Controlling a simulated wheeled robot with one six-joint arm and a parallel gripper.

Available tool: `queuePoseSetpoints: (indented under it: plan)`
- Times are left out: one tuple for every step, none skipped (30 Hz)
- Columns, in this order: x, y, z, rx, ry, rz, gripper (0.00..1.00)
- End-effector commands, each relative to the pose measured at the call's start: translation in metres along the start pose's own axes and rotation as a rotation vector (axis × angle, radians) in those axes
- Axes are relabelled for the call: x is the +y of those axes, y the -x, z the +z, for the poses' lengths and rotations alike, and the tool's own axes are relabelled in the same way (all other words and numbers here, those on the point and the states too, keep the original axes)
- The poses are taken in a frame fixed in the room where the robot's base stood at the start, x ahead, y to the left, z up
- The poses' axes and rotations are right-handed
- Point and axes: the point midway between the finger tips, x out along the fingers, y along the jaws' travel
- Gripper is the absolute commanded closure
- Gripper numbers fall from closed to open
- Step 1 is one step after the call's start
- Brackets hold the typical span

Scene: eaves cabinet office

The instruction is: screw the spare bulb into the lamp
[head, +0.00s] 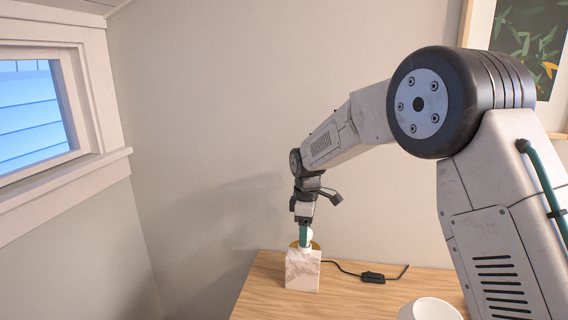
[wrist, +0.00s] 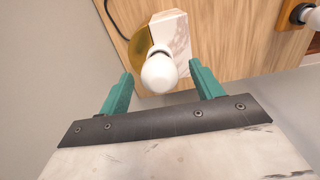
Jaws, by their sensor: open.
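The lamp has a veined white marble block base (head: 303,270) and a round brass disc (wrist: 143,62), and stands on the wooden top. A white round bulb (wrist: 159,73) stands at the lamp, its neck toward the base; how far it is screwed in I cannot tell. My gripper (wrist: 161,70) is open, its green fingers on either side of this bulb with gaps visible. In the head view the gripper points down over the lamp and partly hides the bulb. A second white bulb (wrist: 305,13) with a dark collar shows at the wrist view's right edge.
A black cord with an inline switch (head: 372,276) runs right from the lamp. A white round object (head: 430,309) stands at the front right of the wooden top (head: 340,300). The wall is close behind, and a window (head: 35,110) is on the left.

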Motion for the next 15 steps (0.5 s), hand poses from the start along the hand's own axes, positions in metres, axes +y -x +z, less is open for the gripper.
queuePoseSetpoints:
  plan:
    - [0.0,0.0,0.0,0.0,0.018,0.0,0.35]
    - [0.0,0.0,0.0,0.0,0.023,0.0,0.35]
    - [0.0,0.0,0.0,0.0,0.026,0.0,0.35]
    - [0.0,0.0,0.0,0.0,0.025,0.0,0.35]
    - [0.0,0.0,0.0,0.0,0.025,0.0,0.35]
    - [0.0,0.0,0.0,0.0,0.024,0.0,0.35]
    - [0.0,0.0,0.0,0.0,0.024,0.0,0.35]
    - [0.0,0.0,0.0,0.0,0.024,0.0,0.4]
    - [0.0,0.0,0.0,0.0,0.024,0.0,0.52]
    - [0.0,0.0,0.0,0.0,0.023,0.0,0.6]
    - [0.0,0.0,0.0,0.0,0.023,0.0,0.68]
    - [0.0,0.0,0.0,0.0,0.023,0.0,0.79]
    - [-0.0001,0.0,0.0,0.0,0.023,0.0,0.84]
    - [-0.0001,0.0,0.0,0.0,0.023,0.0,0.84]
    - [-0.0001,0.0001,0.0,0.0,0.022,0.0,0.85]
